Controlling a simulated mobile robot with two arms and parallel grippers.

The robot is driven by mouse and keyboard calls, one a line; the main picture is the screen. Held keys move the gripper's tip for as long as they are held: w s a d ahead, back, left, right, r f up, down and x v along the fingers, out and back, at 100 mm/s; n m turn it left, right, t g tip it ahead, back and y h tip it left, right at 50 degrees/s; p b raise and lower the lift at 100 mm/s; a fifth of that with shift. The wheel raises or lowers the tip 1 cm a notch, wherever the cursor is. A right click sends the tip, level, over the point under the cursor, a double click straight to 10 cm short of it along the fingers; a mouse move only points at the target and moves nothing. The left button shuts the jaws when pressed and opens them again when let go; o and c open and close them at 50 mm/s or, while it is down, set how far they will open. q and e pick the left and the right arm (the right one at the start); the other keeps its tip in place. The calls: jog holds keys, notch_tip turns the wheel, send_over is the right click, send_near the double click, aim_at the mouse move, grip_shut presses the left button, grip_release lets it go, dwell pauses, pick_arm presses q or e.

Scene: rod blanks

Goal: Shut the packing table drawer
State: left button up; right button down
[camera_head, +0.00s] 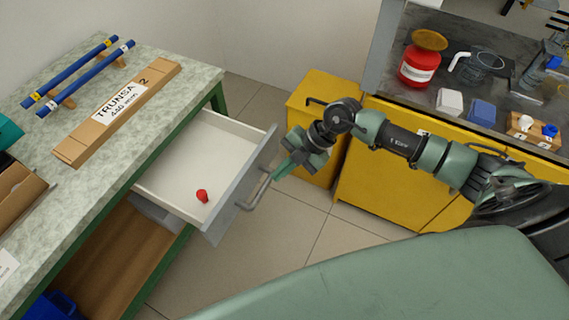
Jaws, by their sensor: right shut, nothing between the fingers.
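The packing table drawer (178,166) stands pulled out from under the speckled packing table (190,75). Its inside is white and its front (223,204) is grey, with a bar handle (255,193) on the outer face. A small red object (202,196) lies in the drawer. My right gripper (276,176) is shut, with its fingertips close to the far part of the handle. I cannot tell whether they touch it. My left gripper is not in view.
A long cardboard box (75,147) and blue rods (80,72) lie on the tabletop. A yellow cabinet (316,92) and a dark counter (435,91) with a red jar (418,68) stand at the right. Tiled floor (290,235) is clear before the drawer.

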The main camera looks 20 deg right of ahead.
jog(key=w+a+f, duration=0.2)
jog(key=a, duration=0.1)
jog(key=w+a+f, duration=0.1)
jog(key=w+a, duration=0.1)
jog(key=shift+f, duration=0.3)
jog(key=shift+a, duration=0.1)
